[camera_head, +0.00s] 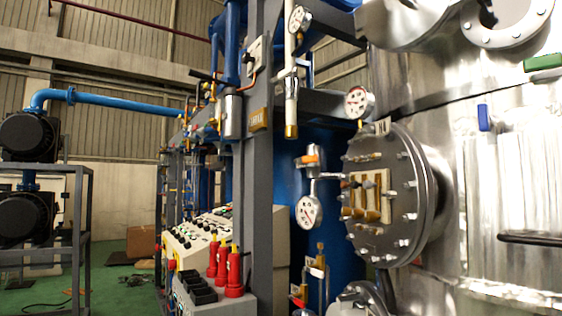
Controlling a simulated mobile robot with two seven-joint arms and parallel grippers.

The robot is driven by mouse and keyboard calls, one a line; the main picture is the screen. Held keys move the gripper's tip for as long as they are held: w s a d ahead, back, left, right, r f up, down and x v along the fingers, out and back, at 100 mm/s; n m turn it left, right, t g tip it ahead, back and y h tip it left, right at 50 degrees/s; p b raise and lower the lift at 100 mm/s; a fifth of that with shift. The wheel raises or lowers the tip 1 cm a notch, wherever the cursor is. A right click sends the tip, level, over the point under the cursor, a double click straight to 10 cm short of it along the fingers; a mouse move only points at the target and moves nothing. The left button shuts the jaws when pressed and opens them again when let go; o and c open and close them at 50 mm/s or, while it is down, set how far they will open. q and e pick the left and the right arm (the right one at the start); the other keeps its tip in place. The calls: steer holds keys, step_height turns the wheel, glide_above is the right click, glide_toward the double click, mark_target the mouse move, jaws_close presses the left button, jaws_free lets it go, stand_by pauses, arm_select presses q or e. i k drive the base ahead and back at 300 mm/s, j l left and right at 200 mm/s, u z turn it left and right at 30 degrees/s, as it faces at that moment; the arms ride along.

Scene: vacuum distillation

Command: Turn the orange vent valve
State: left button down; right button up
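A small valve with an orange handle (308,160) sits on a thin metal pipe fitting near the middle of the head view. The handle looks roughly level, but it is too small to tell its exact turn. A round white dial gauge (309,211) hangs just below it on the same fitting. The round bolted flange (405,200) of the big steel vessel is just to its right. Neither of my grippers is in view, and nothing touches the valve.
The shiny steel vessel (480,190) fills the right side. A grey column (258,170) and a control panel (195,240) with red-capped parts (235,275) stand left of the valve. More gauges (359,102) are above. Green floor (120,285) is open at the left.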

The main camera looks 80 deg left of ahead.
mark_target(313, 158)
steer(key=u, duration=2.5)
